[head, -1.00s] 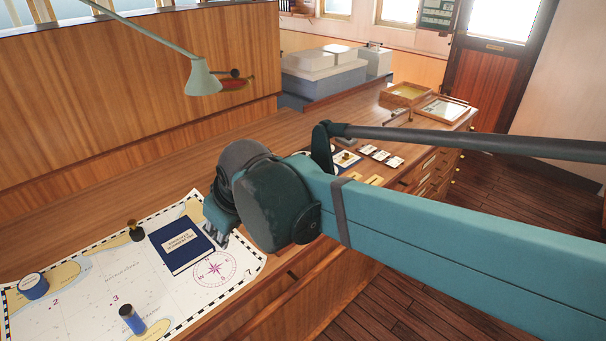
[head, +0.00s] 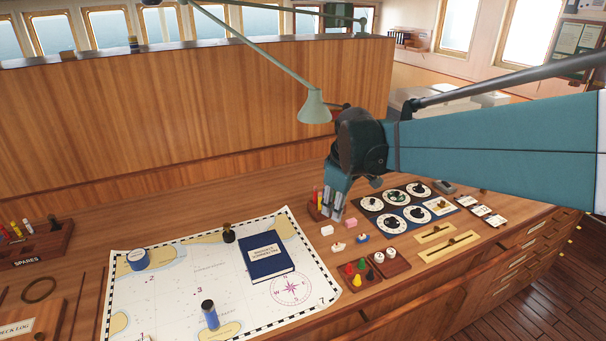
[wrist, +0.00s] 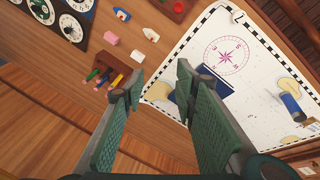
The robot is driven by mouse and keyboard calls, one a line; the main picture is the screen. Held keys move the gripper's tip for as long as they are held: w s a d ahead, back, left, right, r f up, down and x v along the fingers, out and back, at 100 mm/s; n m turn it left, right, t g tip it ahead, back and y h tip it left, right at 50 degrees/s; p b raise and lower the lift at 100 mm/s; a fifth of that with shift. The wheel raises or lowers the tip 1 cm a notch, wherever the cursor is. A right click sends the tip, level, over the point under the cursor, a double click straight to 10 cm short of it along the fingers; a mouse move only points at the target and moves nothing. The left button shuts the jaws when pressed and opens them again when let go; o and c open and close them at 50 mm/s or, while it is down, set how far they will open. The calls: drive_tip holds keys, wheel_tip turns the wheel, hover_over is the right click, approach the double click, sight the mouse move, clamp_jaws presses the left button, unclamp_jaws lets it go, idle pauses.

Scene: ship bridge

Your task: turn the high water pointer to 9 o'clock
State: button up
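A dark board (head: 378,205) with several round white dials with dark pointers lies on the wooden chart counter, right of my gripper. The dial labels are too small to read, so I cannot tell which is the high water one. In the wrist view part of the board (wrist: 56,47) shows at the top left, with one dial (wrist: 72,28) near its corner. My gripper (head: 332,206) is above the counter, left of the board and near the pencil holder. In the wrist view my gripper (wrist: 160,80) is open with nothing between its fingers.
Pencils stand in a holder (wrist: 92,62) beside the gripper. Small blocks (head: 338,248) and a tray of coloured pegs (head: 358,277) lie in front. The chart (head: 180,290) with a blue book (head: 265,254) is left. A lamp (head: 314,107) hangs above. A wooden panel (head: 200,110) rises behind.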

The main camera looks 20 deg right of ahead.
drive_tip(key=w+d+f+n+g+p, duration=0.15)
drive_tip(key=w+d, duration=0.25)
drive_tip(key=d, duration=0.4)
drive_tip(key=w+d+f+n+p, duration=0.1)
drive_tip(key=w+d+f+n, duration=0.2)
drive_tip(key=d, duration=0.5)
drive_tip(key=n+g+y+p, duration=0.1)
drive_tip(key=n+g+p, duration=0.1)
drive_tip(key=n, duration=0.1)
hover_over(393, 218)
wheel_tip(393, 218, down, 10)
drive_tip(key=shift+w+f, duration=0.1)
drive_tip(key=shift+f, duration=0.05)
drive_tip(key=shift+f+p, duration=0.3)
drive_tip(key=shift+f, duration=3.55)
drive_tip(key=c, duration=0.9)
